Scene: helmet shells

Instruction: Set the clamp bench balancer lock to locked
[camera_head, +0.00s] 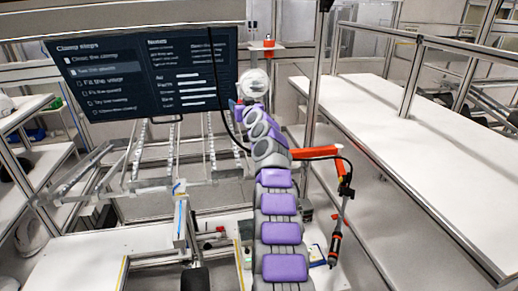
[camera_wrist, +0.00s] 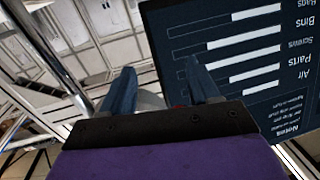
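My gripper (camera_head: 241,104) is raised at the lower right edge of the screen, beside a pale round object (camera_head: 254,83). In the wrist view my gripper's (camera_wrist: 161,67) two dark blue fingers stand apart, with nothing held between them. A grey curved surface (camera_wrist: 150,100) shows behind the fingers; I cannot tell what it is. An orange-red arm (camera_head: 315,152) sticks out to the right of my arm, with a dark driver tool (camera_head: 335,248) hanging below its end. I cannot pick out the balancer lock or its setting. My arm covers part of the clamp bench (camera_head: 75,262).
A dark screen (camera_head: 148,75) listing clamp steps hangs at the upper left; it also shows in the wrist view (camera_wrist: 225,55). A long white table (camera_head: 410,165) lies right, mostly clear, behind metal posts (camera_head: 313,85). A small orange-red object (camera_head: 268,41) stands on a back shelf.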

